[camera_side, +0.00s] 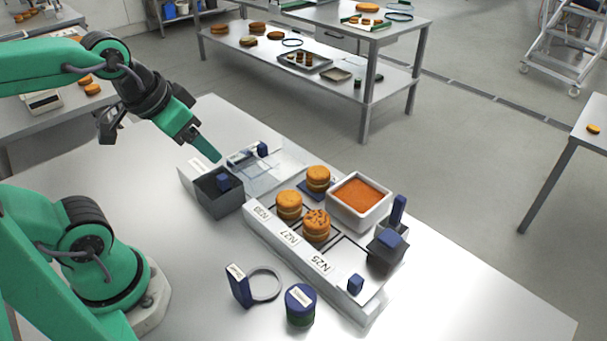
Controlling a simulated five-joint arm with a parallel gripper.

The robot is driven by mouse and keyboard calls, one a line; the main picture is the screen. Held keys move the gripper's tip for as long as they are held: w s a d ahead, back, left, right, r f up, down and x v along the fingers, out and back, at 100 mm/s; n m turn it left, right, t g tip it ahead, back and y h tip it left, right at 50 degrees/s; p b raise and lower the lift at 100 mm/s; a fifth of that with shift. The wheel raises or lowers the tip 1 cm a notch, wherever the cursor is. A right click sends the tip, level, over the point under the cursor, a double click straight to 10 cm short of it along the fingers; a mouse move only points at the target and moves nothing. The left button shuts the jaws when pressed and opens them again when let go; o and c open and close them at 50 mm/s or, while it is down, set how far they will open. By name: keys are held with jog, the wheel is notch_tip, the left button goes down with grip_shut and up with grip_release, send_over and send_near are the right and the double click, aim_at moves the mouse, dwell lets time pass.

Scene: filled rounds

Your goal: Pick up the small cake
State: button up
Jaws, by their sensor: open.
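Three small round orange-brown cakes, each like two stacked rounds, are in the side view. One cake (289,206) is at the left of the white rack, one cake (318,179) sits behind it on a blue base, and one cake (316,226) with dark specks on top is nearest the front. My gripper (205,147) is up and to the left of the cakes, open and empty, above the back of the table and apart from every cake. One green finger points down to the right; the other finger is hard to make out.
The white rack (286,246) has labels along its front. A white tray of orange filling (359,200) stands behind the cakes. Grey bins (219,194) (385,249) flank them. A ring tool (264,284) and a blue-lidded jar (300,304) are in front. The table's right front is clear.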

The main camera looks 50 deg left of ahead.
jog(key=shift+w, duration=0.1)
jog(key=n+g, duration=0.2)
jog(key=g, duration=0.3)
send_over(317, 218)
jog(key=f, duration=1.4)
jog(key=shift+s+a+f, duration=0.15)
jog(key=shift+s+f, duration=0.15)
jog(key=shift+w+d+f+g, duration=0.15)
jog(key=shift+d+f+g, duration=0.15)
jog(key=shift+f, duration=0.2)
jog(key=shift+a+f, duration=0.1)
jog(key=shift+f, duration=1.15)
jog(key=shift+w+f, duration=0.1)
jog(key=shift+f, duration=2.55)
